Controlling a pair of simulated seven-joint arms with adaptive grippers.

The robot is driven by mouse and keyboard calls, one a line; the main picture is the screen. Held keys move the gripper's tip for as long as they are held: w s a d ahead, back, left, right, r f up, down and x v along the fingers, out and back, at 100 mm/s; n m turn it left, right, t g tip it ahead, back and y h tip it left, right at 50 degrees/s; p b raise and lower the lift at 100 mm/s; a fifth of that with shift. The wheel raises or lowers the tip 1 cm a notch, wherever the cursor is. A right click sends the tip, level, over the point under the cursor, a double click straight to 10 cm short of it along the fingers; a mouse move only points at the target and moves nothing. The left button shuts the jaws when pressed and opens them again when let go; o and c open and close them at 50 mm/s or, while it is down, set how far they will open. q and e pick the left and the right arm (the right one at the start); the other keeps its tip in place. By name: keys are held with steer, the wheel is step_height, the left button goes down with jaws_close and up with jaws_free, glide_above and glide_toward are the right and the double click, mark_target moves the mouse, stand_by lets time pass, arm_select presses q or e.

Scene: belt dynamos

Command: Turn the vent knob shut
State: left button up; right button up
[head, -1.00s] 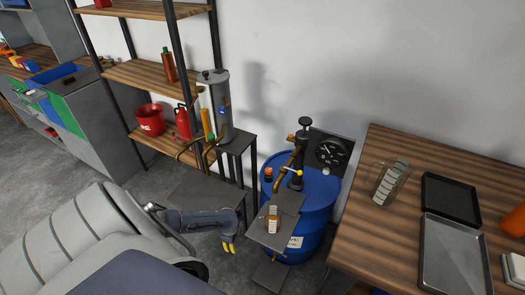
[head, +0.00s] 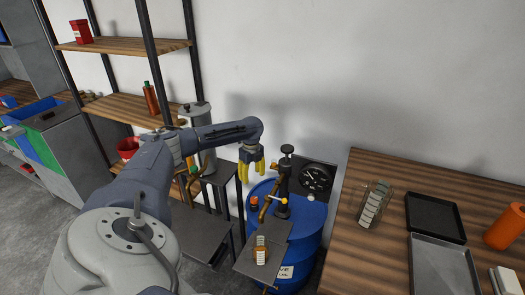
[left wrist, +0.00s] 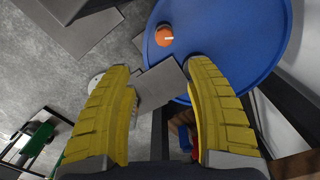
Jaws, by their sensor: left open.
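A blue drum (head: 312,218) stands on the floor left of the wooden table. A small round orange knob (head: 254,203) sits near the left edge of its lid; in the left wrist view the orange knob (left wrist: 164,36) lies beyond my fingertips. I take this as the vent knob; its setting cannot be read. My left gripper (head: 250,176) has yellow fingers pointing down, above and slightly left of the knob, apart from it. It is open and empty, with a clear gap between the fingers in the left wrist view (left wrist: 160,68). My right gripper is not in view.
A black pump (head: 284,182) with a brass spout rises from the drum beside the knob, with a black dial gauge (head: 317,178) behind. A grey stand (head: 248,262) holds a small jar in front. A shelf rack (head: 120,104) stands left. The wooden table (head: 340,240) carries trays.

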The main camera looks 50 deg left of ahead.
mark_target(254, 199)
arm_select(q)
steer(key=f, duration=1)
steer(key=w+f, duration=0.1)
steer(key=f, duration=0.4)
steer(key=shift+f, duration=0.35)
jaws_close()
